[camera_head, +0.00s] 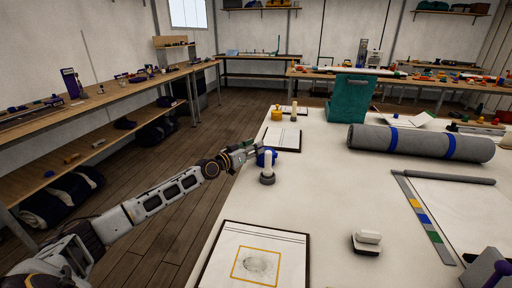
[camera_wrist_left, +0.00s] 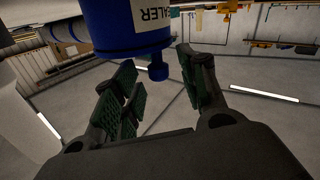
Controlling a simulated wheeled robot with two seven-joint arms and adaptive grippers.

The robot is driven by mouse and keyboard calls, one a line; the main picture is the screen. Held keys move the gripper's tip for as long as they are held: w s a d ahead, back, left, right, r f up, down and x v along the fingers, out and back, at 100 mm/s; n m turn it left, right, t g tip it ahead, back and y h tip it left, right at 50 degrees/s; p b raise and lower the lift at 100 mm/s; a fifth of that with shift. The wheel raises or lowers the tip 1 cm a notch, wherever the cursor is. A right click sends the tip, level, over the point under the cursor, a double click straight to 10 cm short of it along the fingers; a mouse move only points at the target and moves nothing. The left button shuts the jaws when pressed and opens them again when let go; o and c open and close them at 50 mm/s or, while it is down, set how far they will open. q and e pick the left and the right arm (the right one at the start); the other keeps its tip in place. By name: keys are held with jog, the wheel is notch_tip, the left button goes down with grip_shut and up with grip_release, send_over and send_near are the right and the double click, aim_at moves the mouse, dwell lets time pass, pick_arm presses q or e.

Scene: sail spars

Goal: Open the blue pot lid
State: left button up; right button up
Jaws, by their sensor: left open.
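The blue pot (camera_head: 269,154) stands on the white table near its left edge, partly behind a pale upright cylinder. In the left wrist view the blue pot (camera_wrist_left: 125,25) fills the top middle, with part of a white label showing. Its blue lid (camera_wrist_left: 115,52) is on, and the lid's small knob (camera_wrist_left: 158,70) points down in that picture. My left gripper (camera_head: 250,147) is at the pot's upper left. In the wrist view the left gripper (camera_wrist_left: 158,88) is open, with green-padded fingers on either side of the knob. Contact with the knob cannot be told. My right gripper does not show.
The pale cylinder on a grey base (camera_head: 267,177) stands close in front of the pot. A clipboard (camera_head: 281,138) lies behind, a yellow pot (camera_head: 277,114) farther back. A framed sheet (camera_head: 228,240) lies in front. The table's middle is mostly clear.

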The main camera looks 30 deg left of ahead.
pick_arm(q)
jog(key=shift+w+d, duration=0.2)
jog(key=shift+w, duration=0.35)
grip_shut()
